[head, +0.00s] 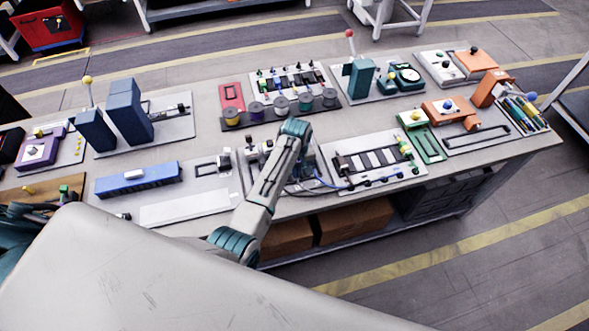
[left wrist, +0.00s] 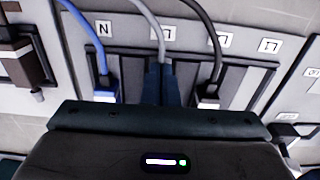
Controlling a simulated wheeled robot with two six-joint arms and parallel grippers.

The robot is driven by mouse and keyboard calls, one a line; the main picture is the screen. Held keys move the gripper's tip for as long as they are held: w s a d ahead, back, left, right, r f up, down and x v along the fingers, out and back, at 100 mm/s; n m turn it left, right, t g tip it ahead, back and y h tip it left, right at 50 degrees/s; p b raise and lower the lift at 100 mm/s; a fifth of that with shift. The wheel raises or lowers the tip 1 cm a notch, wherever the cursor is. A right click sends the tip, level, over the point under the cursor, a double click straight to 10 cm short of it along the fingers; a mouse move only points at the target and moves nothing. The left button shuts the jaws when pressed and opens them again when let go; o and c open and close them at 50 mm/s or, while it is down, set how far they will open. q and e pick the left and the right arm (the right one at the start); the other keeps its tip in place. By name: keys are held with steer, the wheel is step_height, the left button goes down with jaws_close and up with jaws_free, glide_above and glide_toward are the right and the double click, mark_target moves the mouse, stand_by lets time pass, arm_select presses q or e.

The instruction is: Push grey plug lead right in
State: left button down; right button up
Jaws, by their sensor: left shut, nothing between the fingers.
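In the left wrist view, the grey lead (left wrist: 151,22) comes down from the top to the fingertips of my left gripper (left wrist: 160,68). The dark fingers are shut together with nothing between them and stand over the grey lead's lower end. The grey plug is hidden behind them, so I cannot tell how deep it sits. A blue lead with a blue plug (left wrist: 105,94) is to the left of the fingers. A black lead (left wrist: 205,20) with a pale-fronted plug (left wrist: 208,98) is to the right. In the head view my left arm reaches over the table and hides the fingertips.
White labels with symbols, one marked N (left wrist: 104,29), line the panel behind the leads. A brown block (left wrist: 20,62) stands at far left. In the head view, a board with grey slots (head: 375,160) lies right of my arm, and spools (head: 281,105) stand behind it.

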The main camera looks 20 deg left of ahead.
arm_select(q)
steer(key=shift+w+a, duration=0.35)
steer(key=shift+w, duration=0.15)
stand_by(0.4)
steer(key=shift+s+d+r+p, duration=0.1)
steer(key=shift+s+d+p, duration=0.1)
steer(key=shift+p, duration=0.15)
steer(key=shift+s+d+p, duration=0.2)
steer(key=shift+s+p, duration=0.1)
step_height(320, 180, up, 2)
steer(key=shift+r, duration=2.4)
